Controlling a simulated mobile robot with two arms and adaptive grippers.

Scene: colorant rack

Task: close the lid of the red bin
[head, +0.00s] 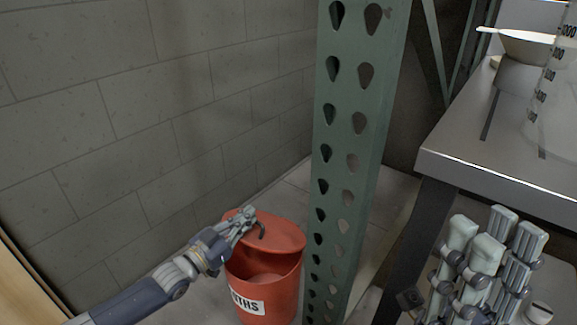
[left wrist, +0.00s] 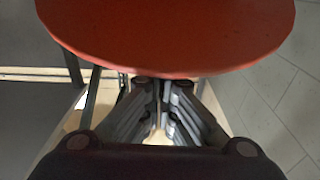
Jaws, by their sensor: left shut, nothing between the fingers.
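The red bin (head: 266,299) stands on the floor beside the green post, with a white label on its front. Its red lid (head: 281,233) is tilted up above the opening, and part of the inside shows below it. My left gripper (head: 257,226) is shut and empty at the lid's upper left part. In the left wrist view the lid (left wrist: 170,35) fills the top, and the shut fingers (left wrist: 160,90) reach its edge; I cannot tell whether they touch it. My right gripper (head: 492,240) is at the lower right, pointing up, away from the bin; its opening is unclear.
A green perforated post (head: 345,150) rises close to the bin's right side. A grey table (head: 500,150) with a bowl (head: 525,45) and a clear graduated vessel (head: 557,100) stands at the right. A block wall (head: 150,110) is behind the bin.

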